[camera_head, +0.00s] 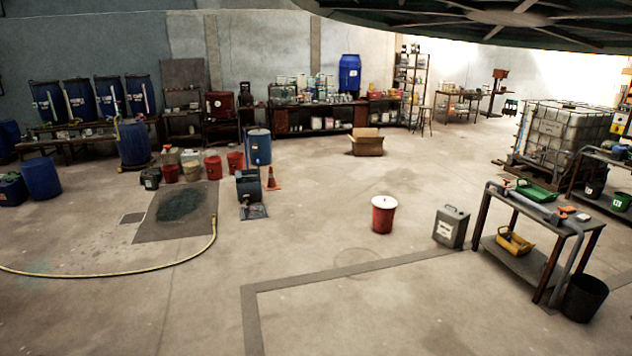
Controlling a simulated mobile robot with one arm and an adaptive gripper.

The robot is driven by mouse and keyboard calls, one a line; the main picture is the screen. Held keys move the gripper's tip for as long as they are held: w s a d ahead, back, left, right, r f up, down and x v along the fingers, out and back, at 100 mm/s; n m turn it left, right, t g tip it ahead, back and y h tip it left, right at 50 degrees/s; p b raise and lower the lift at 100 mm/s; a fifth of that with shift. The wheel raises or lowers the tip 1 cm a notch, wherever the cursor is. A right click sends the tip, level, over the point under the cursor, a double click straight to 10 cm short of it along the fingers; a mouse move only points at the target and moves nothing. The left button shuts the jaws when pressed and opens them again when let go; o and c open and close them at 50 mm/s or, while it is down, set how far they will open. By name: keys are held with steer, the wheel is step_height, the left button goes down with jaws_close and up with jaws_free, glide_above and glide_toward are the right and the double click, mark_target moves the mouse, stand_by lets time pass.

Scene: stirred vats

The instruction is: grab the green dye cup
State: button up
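I cannot make out a green dye cup for certain. A small green bucket (620,202) with a pale label stands on the lower shelf of the rack at the far right, partly cut by the picture edge. A darker bucket (593,189) stands to its left. A green tray (537,191) lies on the wooden-legged table (527,212) at the right, with small red and white items nearby too small to name. My gripper does not show in this view.
A red bucket (383,215) and a grey canister (451,227) stand left of the table. A black bin (584,298) stands at its front. A yellow hose (110,275) lies at left. The middle floor is mostly clear; a cardboard box (367,143) sits farther back.

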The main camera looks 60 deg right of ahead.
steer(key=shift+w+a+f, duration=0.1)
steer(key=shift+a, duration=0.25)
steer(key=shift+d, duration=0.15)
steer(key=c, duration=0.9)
